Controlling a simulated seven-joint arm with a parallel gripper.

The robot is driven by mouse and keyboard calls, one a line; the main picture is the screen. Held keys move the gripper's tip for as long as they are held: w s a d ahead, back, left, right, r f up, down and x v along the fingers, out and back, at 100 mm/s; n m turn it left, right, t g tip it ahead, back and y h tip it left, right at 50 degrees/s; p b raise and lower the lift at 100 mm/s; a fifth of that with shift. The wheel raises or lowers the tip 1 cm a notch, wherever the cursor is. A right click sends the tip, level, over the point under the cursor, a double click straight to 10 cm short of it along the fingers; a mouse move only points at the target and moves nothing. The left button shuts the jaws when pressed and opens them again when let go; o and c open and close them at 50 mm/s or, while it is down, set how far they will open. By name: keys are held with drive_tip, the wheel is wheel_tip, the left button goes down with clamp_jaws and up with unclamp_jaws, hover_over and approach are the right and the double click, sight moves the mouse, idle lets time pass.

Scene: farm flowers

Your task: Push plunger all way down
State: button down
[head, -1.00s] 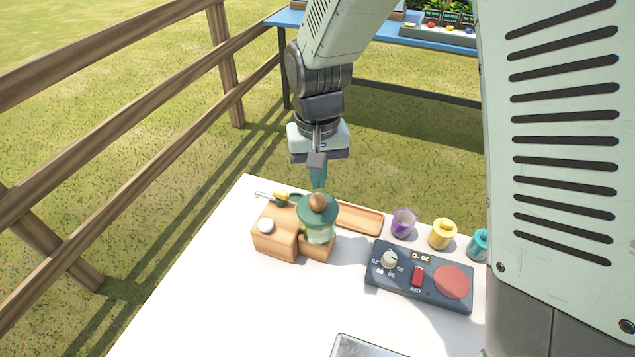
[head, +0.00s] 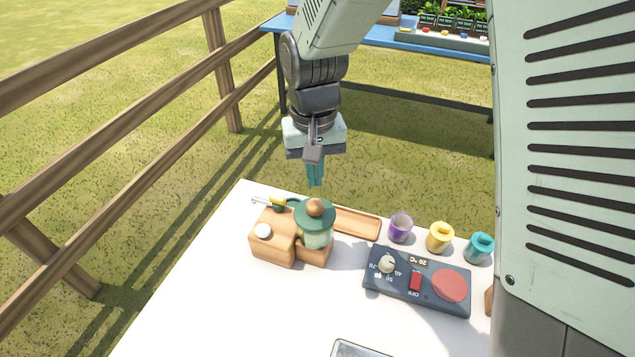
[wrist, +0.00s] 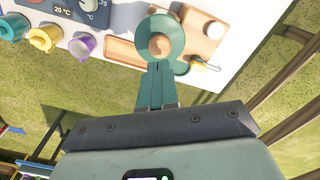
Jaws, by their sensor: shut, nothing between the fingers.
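The plunger pot is a clear jar (head: 317,240) with a green lid (head: 302,219) and a round brown knob (head: 315,207) on top. It stands upright at a wooden block on the white table. The knob sits close to the lid; any rod between them cannot be made out. My gripper (head: 315,185) is shut and empty, with its teal fingers pointing down just above and behind the knob. In the wrist view the fingers (wrist: 156,88) reach towards the green lid (wrist: 172,30) and brown knob (wrist: 160,46). A gap shows above the knob in the head view.
The wooden block (head: 270,245) has a white button. A wooden tray (head: 357,223), purple cup (head: 400,227), yellow canister (head: 439,237) and teal canister (head: 479,247) stand along the far edge. A control panel (head: 405,285) lies right of the pot. The front left of the white table (head: 220,300) is clear.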

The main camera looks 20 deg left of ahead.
idle(0.3)
drive_tip(key=shift+r, duration=3)
drive_tip(key=s+d+r+m+t, duration=0.3)
drive_tip(key=d+r, duration=0.8)
drive_tip(key=d, duration=0.4)
drive_tip(key=s+d+r+m+t, duration=0.2)
drive_tip(key=s+d+r, duration=0.1)
drive_tip(key=s+d, duration=0.7)
drive_tip(key=shift+s+d+m+t, duration=0.2)
drive_tip(key=shift+d+m+t, duration=0.1)
drive_tip(key=shift+d, duration=0.75)
